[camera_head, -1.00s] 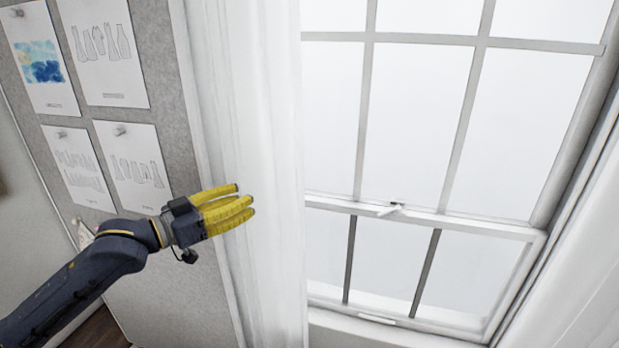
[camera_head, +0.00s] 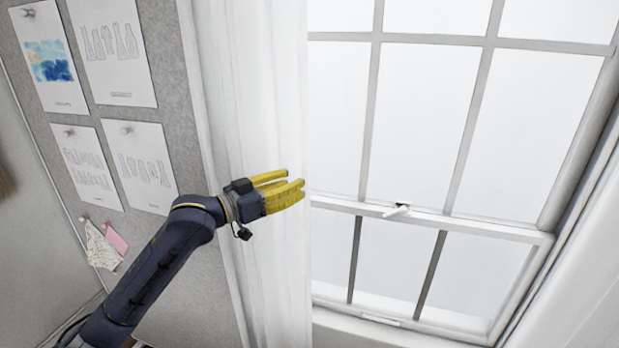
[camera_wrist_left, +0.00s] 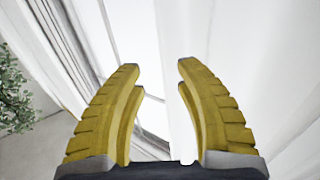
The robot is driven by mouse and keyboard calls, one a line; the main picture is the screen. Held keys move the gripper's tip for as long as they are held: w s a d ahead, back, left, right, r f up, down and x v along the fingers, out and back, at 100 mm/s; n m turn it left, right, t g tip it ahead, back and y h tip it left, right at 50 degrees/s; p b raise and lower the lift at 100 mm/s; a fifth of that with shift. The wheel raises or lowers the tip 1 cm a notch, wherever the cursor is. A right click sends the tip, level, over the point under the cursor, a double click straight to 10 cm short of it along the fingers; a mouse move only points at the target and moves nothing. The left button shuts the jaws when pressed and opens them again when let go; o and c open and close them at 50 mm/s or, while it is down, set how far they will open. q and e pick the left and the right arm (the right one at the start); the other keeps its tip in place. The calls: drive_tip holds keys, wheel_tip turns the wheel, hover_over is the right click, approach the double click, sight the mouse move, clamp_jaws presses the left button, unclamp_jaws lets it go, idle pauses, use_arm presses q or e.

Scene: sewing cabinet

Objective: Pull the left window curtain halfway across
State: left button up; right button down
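The left window curtain (camera_head: 262,110) is white and hangs in folds along the left side of the window. My left gripper (camera_head: 302,188) has yellow fingers and is in front of the curtain, its fingertips near the curtain's right edge. In the left wrist view my left gripper (camera_wrist_left: 162,75) has its fingers apart, with a clear gap between them. White fabric (camera_wrist_left: 240,45) fills much of the wrist view beyond the fingers; I cannot tell whether they touch it. My right gripper is in neither view.
The window (camera_head: 420,130) has a white frame with a latch (camera_head: 398,209) at mid height. A grey pinboard (camera_head: 165,80) with pinned pattern sheets (camera_head: 108,50) is left of the curtain. A white surface, perhaps another curtain, is at the lower right (camera_head: 575,290).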

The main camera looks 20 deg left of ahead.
sight(308, 178)
use_arm(q)
drive_tip(key=shift+x, duration=3)
drive_tip(key=shift+c, duration=0.3)
clamp_jaws()
